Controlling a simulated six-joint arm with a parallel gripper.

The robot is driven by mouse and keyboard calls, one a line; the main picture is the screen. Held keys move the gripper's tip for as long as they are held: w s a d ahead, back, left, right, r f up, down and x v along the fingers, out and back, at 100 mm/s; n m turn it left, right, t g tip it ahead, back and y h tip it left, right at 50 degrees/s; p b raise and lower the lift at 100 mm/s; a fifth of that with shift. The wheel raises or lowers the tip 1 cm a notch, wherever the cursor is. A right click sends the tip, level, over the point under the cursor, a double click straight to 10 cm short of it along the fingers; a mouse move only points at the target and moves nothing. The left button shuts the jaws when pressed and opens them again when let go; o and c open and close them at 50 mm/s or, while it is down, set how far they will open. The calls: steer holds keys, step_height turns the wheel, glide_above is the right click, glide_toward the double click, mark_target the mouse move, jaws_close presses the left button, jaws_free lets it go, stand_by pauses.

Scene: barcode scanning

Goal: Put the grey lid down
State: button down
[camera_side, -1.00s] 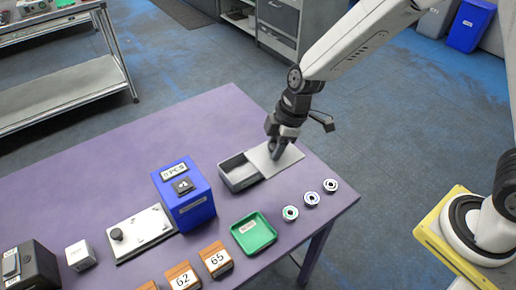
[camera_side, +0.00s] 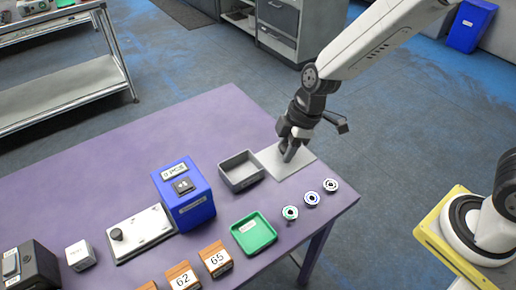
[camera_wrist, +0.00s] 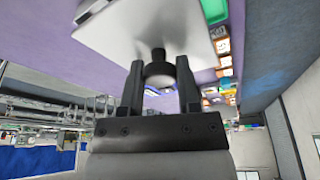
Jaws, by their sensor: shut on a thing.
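The grey lid (camera_side: 272,163) is a flat square plate just right of the grey open box (camera_side: 241,171) in the side view. It is at or just above the purple table; I cannot tell if it touches. My gripper (camera_side: 288,154) is over the lid, shut on its dark knob. In the wrist view the lid (camera_wrist: 118,32) spreads beyond my gripper (camera_wrist: 159,82), whose two fingers stand on either side of the round knob. The box is uncovered and looks empty.
A green tray (camera_side: 253,234), a blue box (camera_side: 184,195) and several small round pieces (camera_side: 312,199) stand nearby on the purple table (camera_side: 200,125). Numbered wooden blocks (camera_side: 215,259) are at the front. The table's right edge is close to the lid. The back left of the table is clear.

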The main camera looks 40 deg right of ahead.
steer(key=d+f, duration=0.4)
steer(key=d, duration=0.8)
steer(key=shift+s+f, duration=0.15)
steer(key=shift+s, duration=0.15)
steer(key=shift+d, duration=0.1)
steer(key=w+f, duration=0.2)
steer(key=w, duration=0.2)
steer(key=w+f, duration=0.3)
steer(key=w, duration=0.1)
steer(key=w+f, duration=0.3)
steer(key=w, duration=0.1)
steer(key=shift+w+a+f, duration=0.2)
steer(key=shift+w+a, duration=0.1)
steer(key=shift+a, duration=0.05)
steer(key=shift+w+f, duration=0.45)
steer(key=shift+w+f, duration=0.25)
steer(key=shift+f, duration=1.6)
